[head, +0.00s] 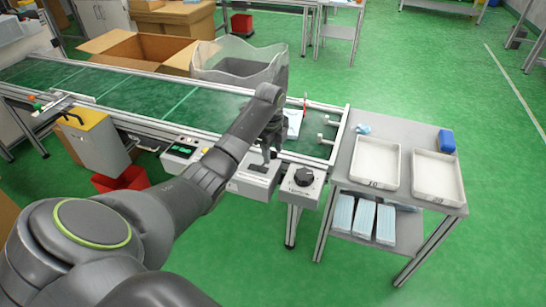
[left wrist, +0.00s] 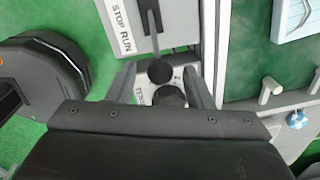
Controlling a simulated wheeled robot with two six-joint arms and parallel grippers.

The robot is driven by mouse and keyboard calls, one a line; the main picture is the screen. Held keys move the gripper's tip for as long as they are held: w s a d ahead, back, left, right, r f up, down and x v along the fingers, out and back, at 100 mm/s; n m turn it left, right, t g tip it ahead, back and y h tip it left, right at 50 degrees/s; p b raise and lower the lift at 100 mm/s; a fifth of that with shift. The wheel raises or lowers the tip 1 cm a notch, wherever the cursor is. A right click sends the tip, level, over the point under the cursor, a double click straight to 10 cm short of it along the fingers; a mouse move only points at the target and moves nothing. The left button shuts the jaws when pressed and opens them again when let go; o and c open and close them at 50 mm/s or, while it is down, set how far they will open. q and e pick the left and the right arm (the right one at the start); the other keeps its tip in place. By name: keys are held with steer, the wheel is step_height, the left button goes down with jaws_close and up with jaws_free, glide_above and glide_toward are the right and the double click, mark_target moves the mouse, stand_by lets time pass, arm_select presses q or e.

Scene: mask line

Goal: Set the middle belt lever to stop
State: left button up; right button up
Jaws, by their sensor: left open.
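The lever box (head: 250,178) is a light grey case on the belt's front edge in the head view; my left gripper (head: 270,150) hangs close above it and hides part of it. In the left wrist view the box face (left wrist: 120,25) carries the words STOP and RUN beside a slot. The lever's black ball (left wrist: 160,71) lies towards the RUN end. My left gripper's open fingers (left wrist: 160,76) are on both sides of the ball in that picture; whether they touch it I cannot tell. My right gripper is not in view.
A knob box (head: 302,180) stands just right of the lever box; its black knob (left wrist: 169,96) shows below the ball. A control panel (head: 181,150) is left. A side table (head: 393,135) with two white trays is right. Green floor (head: 440,60) is open beyond.

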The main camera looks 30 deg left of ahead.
arm_select(q)
steer(key=shift+f, duration=1.15)
jaws_close()
